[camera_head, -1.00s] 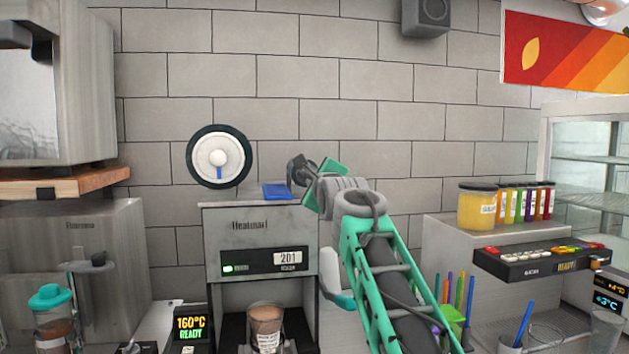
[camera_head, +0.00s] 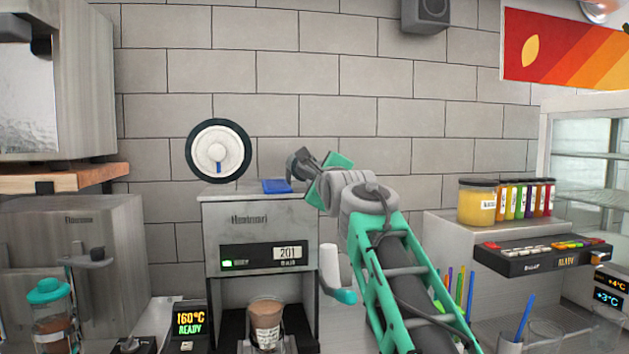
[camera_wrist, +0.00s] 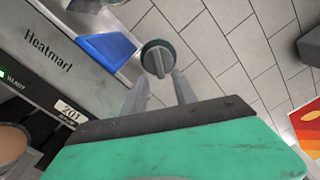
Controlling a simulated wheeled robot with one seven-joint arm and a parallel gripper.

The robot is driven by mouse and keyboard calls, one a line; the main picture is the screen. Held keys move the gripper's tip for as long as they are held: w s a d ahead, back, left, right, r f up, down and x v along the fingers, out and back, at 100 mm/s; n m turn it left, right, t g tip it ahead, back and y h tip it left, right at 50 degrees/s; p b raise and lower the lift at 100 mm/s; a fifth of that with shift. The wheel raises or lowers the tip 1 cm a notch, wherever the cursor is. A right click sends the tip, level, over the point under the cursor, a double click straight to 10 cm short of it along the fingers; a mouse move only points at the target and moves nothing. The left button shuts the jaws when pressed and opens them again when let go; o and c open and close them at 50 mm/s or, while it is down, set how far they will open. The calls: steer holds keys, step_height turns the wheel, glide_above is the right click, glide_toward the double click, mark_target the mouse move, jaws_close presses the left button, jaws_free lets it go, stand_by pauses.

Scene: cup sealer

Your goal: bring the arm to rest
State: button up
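My gripper (camera_head: 296,162) is raised in front of the tiled wall, just above and right of the top of the sealing machine (camera_head: 228,228). In the wrist view my gripper's two fingers (camera_wrist: 162,84) stand apart with a gap between them. A dark round piece with a grey bar (camera_wrist: 158,54) shows at the fingertips; I cannot tell whether it touches them. A cup with brown contents (camera_head: 266,322) stands in the machine's lower opening. The machine's white and teal handle (camera_head: 335,270) is beside my arm.
A blue pad (camera_head: 276,186) and a white disc with a dark rim (camera_head: 218,153) are at the machine's top. A shelf with jars (camera_head: 478,202) and a button panel (camera_head: 540,256) stand at right. A steel appliance (camera_head: 58,85) is at left.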

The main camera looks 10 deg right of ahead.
steer(key=s+b, duration=0.1)
steer(key=s, duration=0.3)
steer(key=shift+s, duration=0.15)
